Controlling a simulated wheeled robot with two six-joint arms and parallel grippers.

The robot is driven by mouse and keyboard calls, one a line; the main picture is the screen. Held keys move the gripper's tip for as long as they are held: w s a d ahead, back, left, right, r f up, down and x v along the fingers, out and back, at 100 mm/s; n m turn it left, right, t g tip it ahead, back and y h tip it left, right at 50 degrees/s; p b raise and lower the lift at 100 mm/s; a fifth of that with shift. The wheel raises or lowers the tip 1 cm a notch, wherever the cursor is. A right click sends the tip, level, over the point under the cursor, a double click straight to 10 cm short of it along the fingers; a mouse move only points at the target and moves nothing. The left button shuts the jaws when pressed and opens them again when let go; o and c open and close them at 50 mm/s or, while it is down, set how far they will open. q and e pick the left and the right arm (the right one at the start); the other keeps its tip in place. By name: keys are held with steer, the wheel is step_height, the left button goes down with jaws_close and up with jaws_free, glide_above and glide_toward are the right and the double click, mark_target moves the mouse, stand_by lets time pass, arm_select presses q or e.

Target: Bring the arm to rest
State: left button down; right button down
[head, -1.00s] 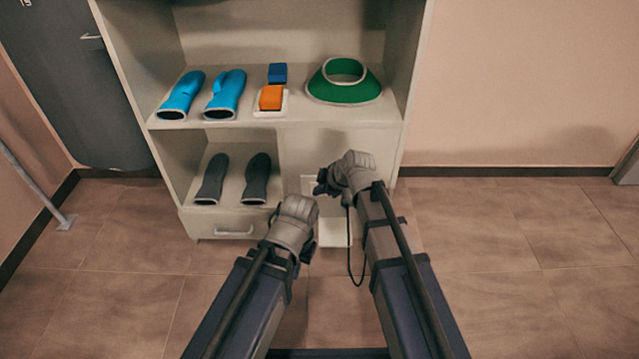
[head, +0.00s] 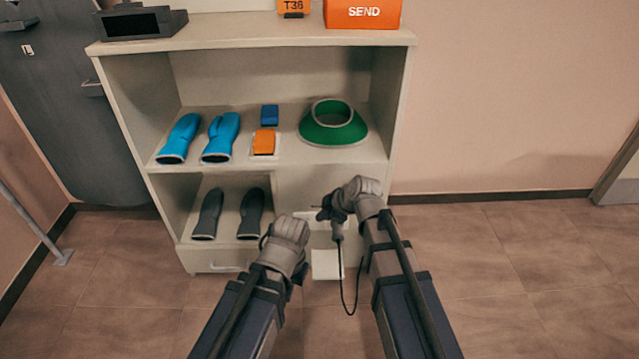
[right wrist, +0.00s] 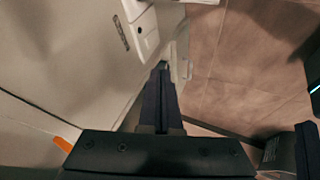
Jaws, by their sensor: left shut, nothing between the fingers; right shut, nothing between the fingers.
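My left gripper (head: 297,262) is the lower one in the head view, in front of the lower part of the shelf unit. It is shut and holds nothing. My right gripper (head: 330,208) is a little higher and to the right, in front of the unit's lower right panel. It is shut and empty. In the right wrist view, its dark fingers (right wrist: 160,98) lie together and point toward a white fixture (right wrist: 143,30). A dark cable hangs below the right gripper in the head view; its upper end is partly hidden.
An orange SEND box (head: 362,13) stands on top. The floor at right (head: 500,260) is clear.

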steer(key=s+d+r+m+g+h+p, duration=0.15)
steer(key=s+m+g+h+p, duration=0.35)
steer(key=s, duration=0.6)
steer(key=s+d+r+m+g+h+p, duration=0.1)
steer(key=s+r+m+p, duration=0.2)
steer(key=s+m, duration=0.65)
step_height(320, 180, up, 37)
steer(key=n+p, duration=0.2)
steer(key=p, duration=3.5)
steer(key=shift+s, duration=0.4)
steer(key=shift+f, duration=0.15)
